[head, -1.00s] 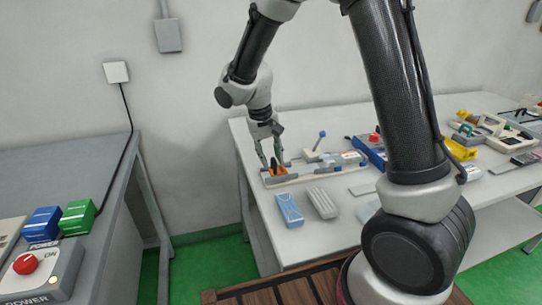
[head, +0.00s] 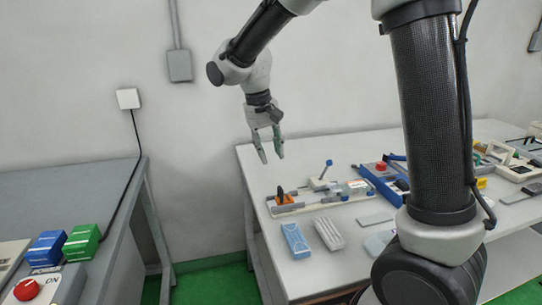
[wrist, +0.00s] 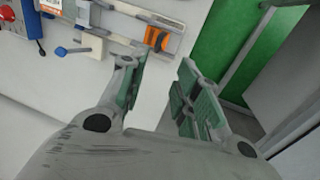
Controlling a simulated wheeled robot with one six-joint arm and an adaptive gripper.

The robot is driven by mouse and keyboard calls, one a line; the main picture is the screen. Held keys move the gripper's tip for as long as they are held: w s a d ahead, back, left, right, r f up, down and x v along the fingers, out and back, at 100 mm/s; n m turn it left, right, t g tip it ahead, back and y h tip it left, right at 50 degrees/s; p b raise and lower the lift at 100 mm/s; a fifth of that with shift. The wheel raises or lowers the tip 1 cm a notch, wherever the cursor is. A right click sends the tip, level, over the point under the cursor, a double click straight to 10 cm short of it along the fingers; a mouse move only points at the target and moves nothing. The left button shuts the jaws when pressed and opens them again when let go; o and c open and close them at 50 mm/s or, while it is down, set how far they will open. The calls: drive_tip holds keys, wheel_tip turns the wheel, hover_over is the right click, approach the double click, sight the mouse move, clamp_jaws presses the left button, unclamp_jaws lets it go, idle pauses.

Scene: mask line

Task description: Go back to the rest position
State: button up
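My gripper (head: 270,155) hangs in the air above the left end of the white table (head: 300,268), fingers pointing down. In the wrist view my gripper (wrist: 155,90) has its two green-padded fingers apart, with nothing between them. An orange and black piece (head: 283,196) sits on the rail fixture (head: 318,200) on the table below. The orange piece also shows in the wrist view (wrist: 157,38), beyond the fingertips and apart from them.
A blue-handled lever (head: 327,170) stands behind the fixture. Blue (head: 295,241) and grey (head: 329,233) packs lie in front of it. At left, a grey bench (head: 75,185) holds blue (head: 46,249) and green (head: 82,243) boxes and a red button (head: 26,289). Free air surrounds my gripper.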

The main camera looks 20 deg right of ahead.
drive_tip(key=s+d+r+t+y, duration=0.1)
drive_tip(key=s+d+r+t, duration=0.1)
drive_tip(key=s+d, duration=0.7)
drive_tip(key=s+d+r+t+y, duration=0.1)
drive_tip(key=s+d+r+t, duration=0.1)
drive_tip(key=s+d+r, duration=0.3)
drive_tip(key=s+d, duration=0.4)
drive_tip(key=s, duration=0.6)
drive_tip(key=shift+d+r, duration=0.15)
drive_tip(key=shift+r, duration=0.1)
idle(0.8)
